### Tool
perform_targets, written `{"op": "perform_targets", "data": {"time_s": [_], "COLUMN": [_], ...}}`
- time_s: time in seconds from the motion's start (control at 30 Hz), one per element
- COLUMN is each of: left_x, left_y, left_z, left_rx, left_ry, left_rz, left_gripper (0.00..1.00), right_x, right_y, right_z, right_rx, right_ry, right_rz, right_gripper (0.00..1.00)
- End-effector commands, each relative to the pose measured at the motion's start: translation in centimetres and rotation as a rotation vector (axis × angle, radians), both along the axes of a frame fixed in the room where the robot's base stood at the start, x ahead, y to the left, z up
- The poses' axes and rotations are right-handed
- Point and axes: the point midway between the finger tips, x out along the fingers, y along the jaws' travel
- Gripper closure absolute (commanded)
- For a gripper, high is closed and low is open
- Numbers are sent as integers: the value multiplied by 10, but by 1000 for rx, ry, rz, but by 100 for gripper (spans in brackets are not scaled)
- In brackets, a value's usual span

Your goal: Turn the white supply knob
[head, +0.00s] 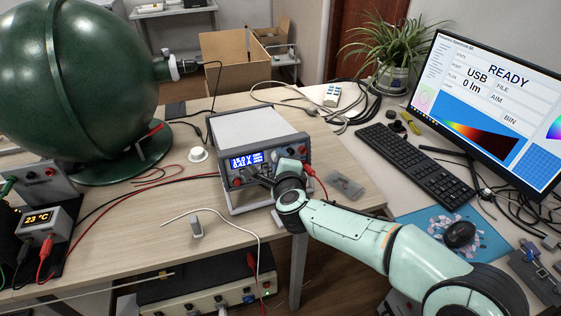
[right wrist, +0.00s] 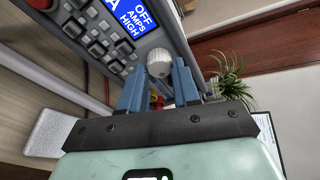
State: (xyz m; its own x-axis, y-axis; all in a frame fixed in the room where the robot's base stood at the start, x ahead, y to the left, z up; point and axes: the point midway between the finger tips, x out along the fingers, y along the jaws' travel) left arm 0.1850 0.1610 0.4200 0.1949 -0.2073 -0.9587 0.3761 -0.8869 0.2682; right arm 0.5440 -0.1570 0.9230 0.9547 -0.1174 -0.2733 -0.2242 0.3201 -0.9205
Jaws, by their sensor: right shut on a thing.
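The power supply (head: 255,140) is a grey box with a lit blue display, standing on the wooden table. Its white supply knob (right wrist: 158,63) is a ribbed round knob on the front panel, seen in the right wrist view beside the display and keys. My right gripper (right wrist: 160,80) has its blue fingers on either side of this knob and is shut on it. In the head view my right gripper (head: 268,178) is against the supply's front and hides the knob. My left gripper is not in view.
A big green sphere (head: 75,75) stands at the left. A red lead (head: 318,182) is plugged in right by my gripper. A small white round piece (head: 198,155) lies left of the supply. A keyboard (head: 400,155) and monitor (head: 485,110) are at the right.

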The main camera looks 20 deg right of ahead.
Motion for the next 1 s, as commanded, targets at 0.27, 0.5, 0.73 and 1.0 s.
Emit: {"op": "perform_targets", "data": {"time_s": [0.27,0.5,0.73,1.0], "left_x": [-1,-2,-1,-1], "left_y": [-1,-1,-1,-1], "left_z": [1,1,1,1], "left_rx": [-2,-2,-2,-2], "left_ry": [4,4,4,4], "left_rz": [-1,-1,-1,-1], "left_gripper": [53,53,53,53], "right_x": [0,0,0,-1], "right_y": [0,0,0,0], "right_z": [0,0,0,0], "right_rx": [38,39,39,38], "right_ry": [4,5,4,4], "right_rz": [-8,-8,-8,-8], "right_gripper": [99,99,43,43]}}
